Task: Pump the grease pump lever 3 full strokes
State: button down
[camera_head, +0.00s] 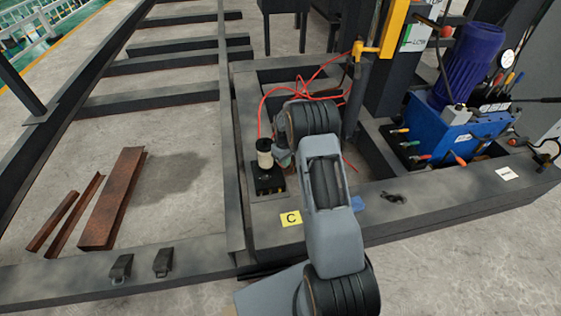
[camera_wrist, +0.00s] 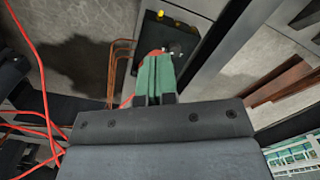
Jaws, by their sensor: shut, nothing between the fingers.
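The grease pump stands on the dark frame in the head view, with a pale cylinder with a black cap (camera_head: 265,152) on a black base (camera_head: 269,182). My gripper (camera_head: 284,157) is just right of the cylinder, partly hidden by my arm. In the wrist view my green gripper fingers (camera_wrist: 155,77) are together and empty, over the near edge of a dark box with a yellow knob (camera_wrist: 162,14), which looks like the pump base. A small red part (camera_wrist: 152,53) shows at the fingertips. I cannot tell whether it is the lever or whether the fingers touch it. No lever is clearly visible.
Red hoses (camera_head: 300,92) loop behind my arm. A yellow post (camera_head: 393,28) and a blue hydraulic unit (camera_head: 455,130) stand to the right. A yellow "C" label (camera_head: 291,219) is on the frame. Rusty steel pieces (camera_head: 112,200) lie on the floor at left. Copper-coloured pipes (camera_wrist: 118,75) show beside the fingers.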

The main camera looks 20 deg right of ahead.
jog(key=shift+f, duration=0.1)
jog(key=shift+s+a+f, duration=0.1)
jog(key=shift+s+f, duration=0.3)
jog(key=shift+s, duration=0.05)
jog(key=shift+s+a+f+b, duration=0.1)
jog(key=shift+s+f+b, duration=0.35)
jog(key=shift+f, duration=0.25)
dwell(0.3)
jog(key=shift+s+a+f+b, duration=0.1)
jog(key=shift+s+f+b, duration=0.2)
jog(key=shift+s+f, duration=0.1)
jog(key=shift+f, duration=0.1)
